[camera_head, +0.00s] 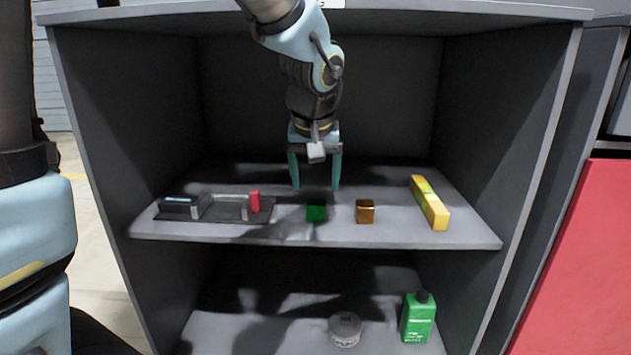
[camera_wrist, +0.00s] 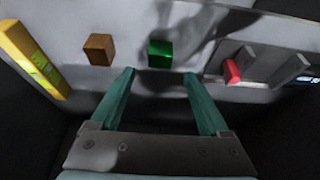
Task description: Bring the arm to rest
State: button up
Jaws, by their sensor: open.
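My gripper (camera_head: 315,184) points down inside the upper bay of a grey shelf unit, its two teal fingers spread apart with nothing between them. In the wrist view my gripper (camera_wrist: 160,84) is also open and empty. A green cube (camera_head: 316,211) sits on the upper shelf board (camera_head: 385,236), just in front of and below the fingers. It shows in the wrist view (camera_wrist: 160,54) beyond the fingertips, apart from them. An orange-brown cube (camera_head: 365,211) stands to its right.
A dark tray (camera_head: 227,214) with grey blocks and a red piece (camera_head: 255,201) lies at the left. A yellow box (camera_head: 429,202) lies at the right. A green bottle (camera_head: 418,317) and a round grey tin (camera_head: 345,329) stand on the lower shelf. The shelf's side walls and top board enclose my arm.

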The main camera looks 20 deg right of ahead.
dwell(0.3)
jog(key=shift+n+g+y, duration=0.5)
jog(key=shift+n+y, duration=0.1)
jog(key=shift+n, duration=0.3)
jog(key=w+a+p, duration=0.1)
jog(key=a, duration=0.4)
jog(key=w+a+f+p, duration=0.1)
jog(key=a, duration=0.4)
jog(key=w+a+f, duration=0.1)
jog(key=a, duration=0.4)
jog(key=shift+a+f+p, duration=0.15)
jog(key=shift+f+p, duration=0.1)
jog(key=shift+p, duration=0.15)
jog(key=s+a+f+n+g+p, duration=0.1)
jog(key=s+a, duration=0.1)
jog(key=a, duration=0.5)
jog(key=s+a+f+n+p, duration=0.1)
jog(key=s+a+p, duration=0.1)
jog(key=a, duration=0.5)
notch_tip(320, 180, up, 38)
jog(key=p, duration=3.7)
jog(key=shift+d+f, duration=0.15)
jog(key=shift+f, duration=0.1)
jog(key=shift+s, duration=0.1)
